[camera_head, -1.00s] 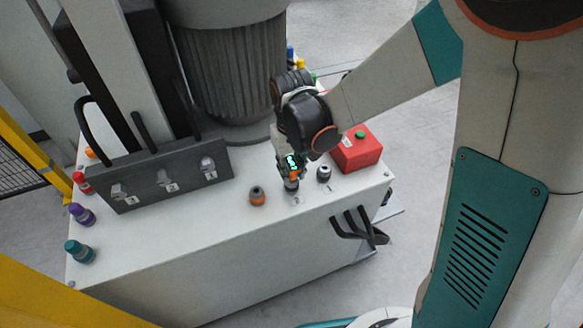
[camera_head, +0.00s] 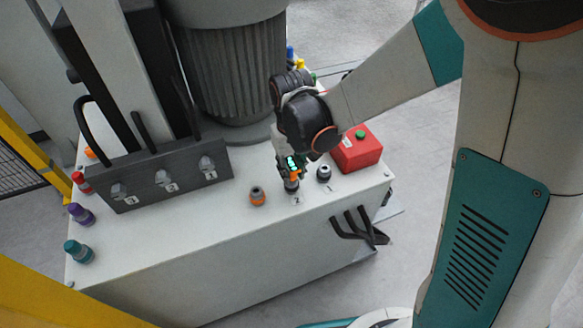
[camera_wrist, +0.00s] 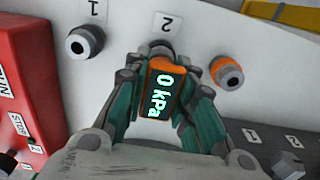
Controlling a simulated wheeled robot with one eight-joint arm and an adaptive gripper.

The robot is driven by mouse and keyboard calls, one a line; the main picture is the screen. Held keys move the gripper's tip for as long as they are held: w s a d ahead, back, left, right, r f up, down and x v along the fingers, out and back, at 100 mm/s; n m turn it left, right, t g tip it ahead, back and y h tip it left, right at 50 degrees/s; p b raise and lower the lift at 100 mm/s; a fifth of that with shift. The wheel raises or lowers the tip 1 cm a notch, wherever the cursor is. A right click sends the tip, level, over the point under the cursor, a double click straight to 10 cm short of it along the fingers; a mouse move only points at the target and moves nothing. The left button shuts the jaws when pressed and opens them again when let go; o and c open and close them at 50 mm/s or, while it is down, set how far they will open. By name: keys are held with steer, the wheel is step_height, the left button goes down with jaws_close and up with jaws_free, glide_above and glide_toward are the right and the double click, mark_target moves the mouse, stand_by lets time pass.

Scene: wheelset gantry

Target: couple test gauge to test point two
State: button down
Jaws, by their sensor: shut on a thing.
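The test gauge (camera_wrist: 161,96) is a small dark block with orange edges and a lit display reading 0 kPa. My gripper (camera_wrist: 162,76) is shut on it, with a finger on each side. In the head view the gauge (camera_head: 292,164) is upright above test point two (camera_head: 291,187), a dark fitting beside the label 2. In the wrist view test point two (camera_wrist: 162,47) shows just past the gauge's top end and is partly covered. The gauge lines up closely with it; I cannot tell whether they are joined.
Test point one (camera_head: 324,173) and an orange-ringed fitting (camera_head: 257,196) stand close on either side. A red box (camera_head: 357,149) with a green button is to the right. A dark valve block (camera_head: 165,182) stands left, and a large ribbed motor (camera_head: 232,80) behind.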

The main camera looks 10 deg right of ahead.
steer(key=shift+f+b, duration=0.3)
steer(key=shift+f, duration=0.15)
steer(key=c, duration=1.3)
jaws_free()
steer(key=shift+r, duration=0.15)
step_height(320, 180, up, 7)
steer(key=shift+r, duration=0.15)
steer(key=shift+s, duration=0.1)
